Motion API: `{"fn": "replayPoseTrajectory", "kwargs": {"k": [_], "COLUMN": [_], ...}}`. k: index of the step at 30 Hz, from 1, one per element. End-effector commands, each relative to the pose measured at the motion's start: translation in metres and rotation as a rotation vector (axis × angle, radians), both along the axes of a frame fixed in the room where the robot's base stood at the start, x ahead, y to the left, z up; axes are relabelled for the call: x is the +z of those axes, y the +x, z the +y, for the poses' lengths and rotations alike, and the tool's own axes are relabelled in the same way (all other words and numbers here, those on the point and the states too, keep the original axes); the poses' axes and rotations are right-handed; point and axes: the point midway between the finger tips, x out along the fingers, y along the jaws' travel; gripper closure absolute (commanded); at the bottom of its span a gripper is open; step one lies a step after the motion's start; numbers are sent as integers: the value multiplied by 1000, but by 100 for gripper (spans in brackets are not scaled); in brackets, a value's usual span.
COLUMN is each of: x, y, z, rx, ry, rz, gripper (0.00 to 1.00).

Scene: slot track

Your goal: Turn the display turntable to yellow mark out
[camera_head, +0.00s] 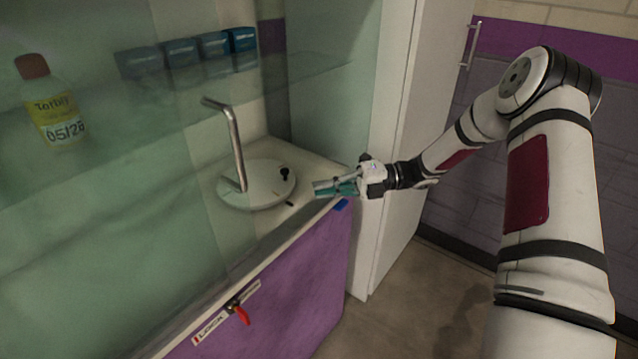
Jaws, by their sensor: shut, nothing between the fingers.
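The display turntable (262,193) is a pale round disc on the cabinet's inner floor. A bent metal post (236,145) rises near its left side. A small black knob (284,172) stands on its right part, and a small dark mark (290,204) shows by its front right rim. I see no yellow mark on it. My gripper (318,188), with teal fingers, is shut and empty. It is to the right of the disc, near the cabinet's front edge, apart from the disc in the picture.
A blue patch (341,205) is on the purple cabinet front (285,290), below my gripper. A red lever (241,314) sits by a lock label. A glass shelf above holds a bottle (51,105) and several blue boxes (211,45). A white panel (385,220) stands right.

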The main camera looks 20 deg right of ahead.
Motion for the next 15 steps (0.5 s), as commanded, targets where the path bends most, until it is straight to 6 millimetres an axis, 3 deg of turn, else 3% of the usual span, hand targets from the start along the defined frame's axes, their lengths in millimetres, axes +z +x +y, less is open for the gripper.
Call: {"fn": "replayPoseTrajectory", "kwargs": {"k": [12,15], "x": [-4,-3], "y": [7,23], "z": [81,73], "rx": [3,-3], "ry": [2,0], "rz": [4,-1], "gripper": [100,100]}}
